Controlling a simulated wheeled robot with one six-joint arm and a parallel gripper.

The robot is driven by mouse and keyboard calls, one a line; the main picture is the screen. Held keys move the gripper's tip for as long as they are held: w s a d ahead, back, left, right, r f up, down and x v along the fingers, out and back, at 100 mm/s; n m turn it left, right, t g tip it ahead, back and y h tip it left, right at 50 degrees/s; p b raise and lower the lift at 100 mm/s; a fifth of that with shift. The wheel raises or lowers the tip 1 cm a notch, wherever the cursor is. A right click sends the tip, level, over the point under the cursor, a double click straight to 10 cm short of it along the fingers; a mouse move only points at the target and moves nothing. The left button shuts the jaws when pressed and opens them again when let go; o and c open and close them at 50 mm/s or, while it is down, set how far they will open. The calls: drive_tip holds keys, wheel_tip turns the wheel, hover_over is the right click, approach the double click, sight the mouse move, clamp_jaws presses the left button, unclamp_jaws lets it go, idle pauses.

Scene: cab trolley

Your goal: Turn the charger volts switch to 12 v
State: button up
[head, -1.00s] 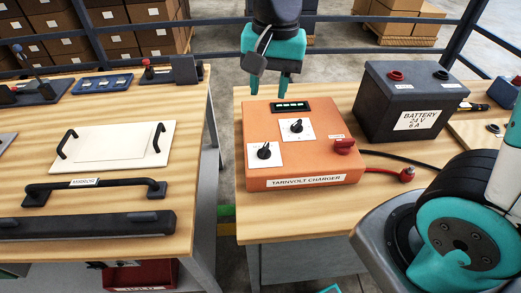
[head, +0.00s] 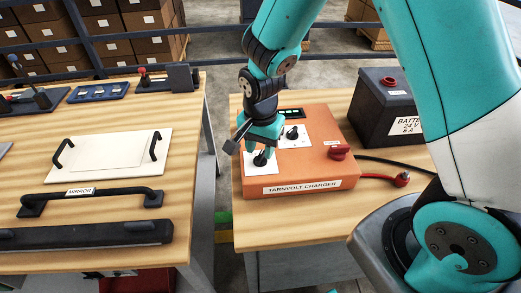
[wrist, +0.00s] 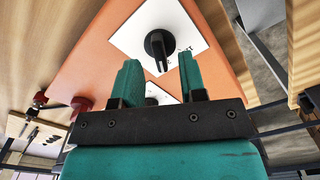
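The orange charger (head: 310,178), labelled TARNVOLT CHARGER, sits on the right-hand wooden table. Its front-left black knob (head: 260,159) is on a white plate; the same knob shows in the wrist view (wrist: 156,46), just beyond the fingertips. A second black knob (head: 292,133) is on another white plate farther back, partly hidden by my fingers in the wrist view. The plates' lettering is too small or covered, so I cannot tell which is volts. My gripper (head: 262,144) is over the front-left knob. Its fingers are apart and empty in the wrist view (wrist: 159,62).
A red knob (head: 338,152) stands at the charger's right, with a red clamp (head: 402,179) and cables beside it. The battery (head: 385,105) is behind, partly hidden by my arm. The left table holds a panel (head: 112,153) and handles.

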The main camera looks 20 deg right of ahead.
drive_tip(key=shift+f, duration=1.1)
clamp_jaws()
drive_tip(key=n, duration=0.5)
drive_tip(key=shift+w+a+n, duration=0.1)
drive_tip(key=shift+n, duration=0.3)
drive_tip(key=n, duration=0.5)
drive_tip(key=shift+r+n, duration=0.1)
drive_tip(key=shift+n, duration=0.6)
